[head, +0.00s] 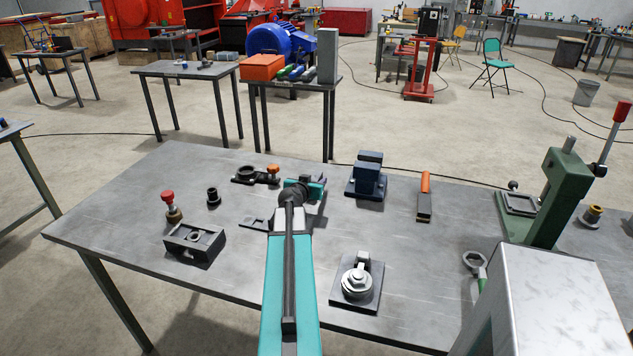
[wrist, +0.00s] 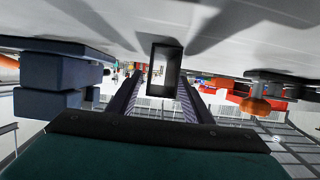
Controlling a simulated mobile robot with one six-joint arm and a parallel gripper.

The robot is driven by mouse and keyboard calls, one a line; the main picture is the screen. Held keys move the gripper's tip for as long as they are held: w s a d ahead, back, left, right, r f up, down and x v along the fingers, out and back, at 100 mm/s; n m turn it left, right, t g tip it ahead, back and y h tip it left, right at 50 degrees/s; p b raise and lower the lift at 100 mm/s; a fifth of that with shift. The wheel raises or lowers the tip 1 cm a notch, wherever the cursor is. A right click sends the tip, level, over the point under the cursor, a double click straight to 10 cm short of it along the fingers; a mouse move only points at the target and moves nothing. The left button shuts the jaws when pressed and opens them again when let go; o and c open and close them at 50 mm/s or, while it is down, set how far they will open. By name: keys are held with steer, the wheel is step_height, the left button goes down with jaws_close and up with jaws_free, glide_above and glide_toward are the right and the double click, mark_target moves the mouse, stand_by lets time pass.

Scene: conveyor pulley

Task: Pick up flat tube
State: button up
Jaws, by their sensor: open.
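A dark, hollow rectangular tube, which looks like the flat tube (wrist: 153,68), shows end-on in the wrist view, where the picture is upside down with the tabletop above. I can see through its opening. My gripper (wrist: 157,90) is open, with one finger at each side of the tube's line, the tube slightly nearer the right finger. I cannot tell whether the tube is between the fingertips or just beyond them. No finger is seen touching it. In the head view my gripper (head: 304,189) is low over the table, and I cannot make out the tube there.
The grey table (head: 130,205) holds a blue-grey block fixture (head: 367,177) right of my gripper and an orange-knobbed clamp (head: 272,169) to its left.

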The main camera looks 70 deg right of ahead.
stand_by(0.6)
steer(key=shift+d, duration=0.1)
jaws_close()
